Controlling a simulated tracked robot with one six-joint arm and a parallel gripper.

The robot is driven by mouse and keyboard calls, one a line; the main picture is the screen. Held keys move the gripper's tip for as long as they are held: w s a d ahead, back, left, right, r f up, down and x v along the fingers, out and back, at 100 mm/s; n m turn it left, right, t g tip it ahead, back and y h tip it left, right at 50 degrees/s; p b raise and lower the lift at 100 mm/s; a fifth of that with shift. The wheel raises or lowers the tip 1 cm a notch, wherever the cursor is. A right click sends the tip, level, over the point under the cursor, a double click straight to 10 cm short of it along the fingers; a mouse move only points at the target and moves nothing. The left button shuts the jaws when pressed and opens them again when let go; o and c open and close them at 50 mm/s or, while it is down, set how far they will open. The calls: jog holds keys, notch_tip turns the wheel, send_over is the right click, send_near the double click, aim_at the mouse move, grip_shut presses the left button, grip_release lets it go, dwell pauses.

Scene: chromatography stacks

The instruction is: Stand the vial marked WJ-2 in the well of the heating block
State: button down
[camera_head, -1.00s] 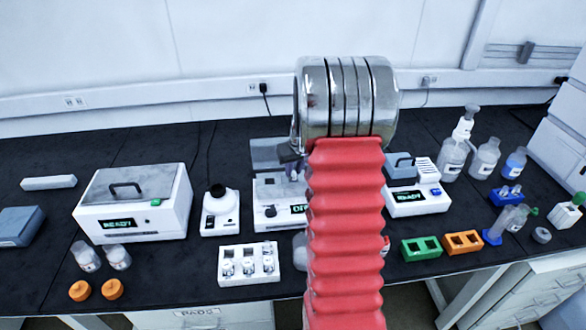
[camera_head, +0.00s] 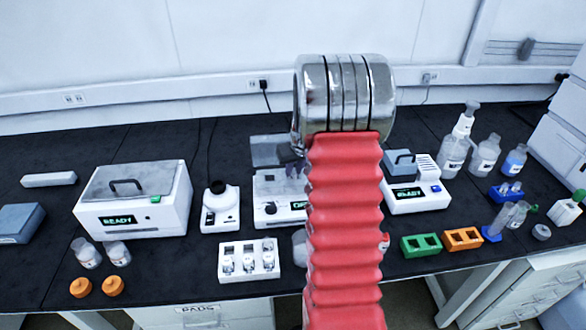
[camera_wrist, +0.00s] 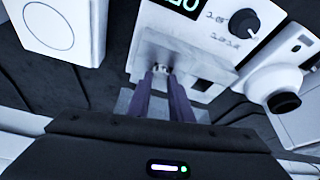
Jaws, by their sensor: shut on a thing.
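My gripper (camera_wrist: 161,76) is shut on a small, pale thing, probably a vial, barely visible between its purple-grey fingertips. Its mark cannot be read. The fingertips are over the metallic recess of a white instrument (camera_wrist: 197,32), which looks like the heating block. I cannot tell whether the held thing is inside a well or above it. The same instrument, with its grey lid raised behind, shows in the head view (camera_head: 264,189). My arm hides its right part. A white rack (camera_head: 249,277) in front holds several small vials; their marks are unreadable.
A large lidded READY box (camera_head: 133,215) and a small round-topped device (camera_head: 220,208) stand to the left. Another READY device (camera_head: 418,195) stands to the right. Green (camera_head: 421,246) and orange (camera_head: 462,239) holders lie near the front edge. Bottles crowd the back right.

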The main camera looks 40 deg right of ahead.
jog(key=c, duration=1.5)
grip_release()
jog(key=shift+o, duration=0.5)
jog(key=o, duration=0.3)
jog(key=shift+r, duration=0.1)
jog(key=shift+r, duration=3.4)
jog(key=shift+s, duration=0.1)
